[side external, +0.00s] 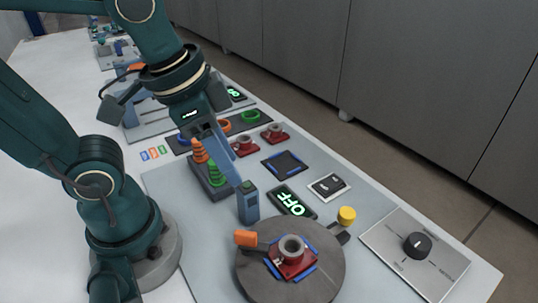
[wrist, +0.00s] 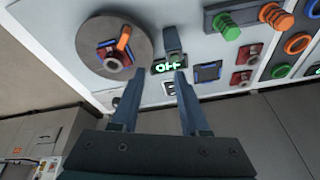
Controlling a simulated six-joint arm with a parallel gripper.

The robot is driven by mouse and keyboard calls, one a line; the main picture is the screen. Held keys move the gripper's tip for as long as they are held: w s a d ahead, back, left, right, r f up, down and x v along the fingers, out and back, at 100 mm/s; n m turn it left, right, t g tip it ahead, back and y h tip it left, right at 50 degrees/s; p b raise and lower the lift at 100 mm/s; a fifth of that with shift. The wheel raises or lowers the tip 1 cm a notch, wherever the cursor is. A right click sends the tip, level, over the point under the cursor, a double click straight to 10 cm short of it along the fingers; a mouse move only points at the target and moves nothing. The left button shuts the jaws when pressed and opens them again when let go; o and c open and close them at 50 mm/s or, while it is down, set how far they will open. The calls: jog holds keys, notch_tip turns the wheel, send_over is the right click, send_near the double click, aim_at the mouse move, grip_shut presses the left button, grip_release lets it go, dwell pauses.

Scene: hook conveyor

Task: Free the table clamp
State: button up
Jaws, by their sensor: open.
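A round dark turntable (side external: 254,283) lies on the grey board near the front, and also shows in the wrist view (wrist: 88,48). On it, a red block with a grey ring (side external: 291,249) sits between blue rails. An orange-ended lever (side external: 246,239) reaches over the disc's left side. A dark lever with a yellow knob (side external: 347,215) stands at the disc's right edge; I cannot tell which lever is the table clamp. The yellow knob is not visible in the wrist view. My gripper (wrist: 158,77) is open and empty, above the board, behind the turntable in the side view.
A blue-grey post (side external: 248,204) stands beside the lit OFF panel (side external: 292,202). A dial plate (side external: 417,247) lies at the right. A holder with orange and green cones (side external: 215,174) is near my gripper. Red blocks (side external: 273,133) and coloured rings stand farther back.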

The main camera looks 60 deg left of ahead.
aim_at(245, 233)
jog(key=d+f+m+g, duration=0.2)
jog(key=d+m, duration=0.1)
jog(key=d+f+m+g, duration=0.1)
jog(key=d+m, duration=0.1)
jog(key=shift+s+d+f+g, duration=0.1)
jog(key=shift+s+d+g, duration=0.1)
jog(key=shift+s+g, duration=0.1)
jog(key=shift+s+d+f, duration=0.1)
jog(key=shift+s+f, duration=0.1)
jog(key=shift+f, duration=2.5)
grip_shut()
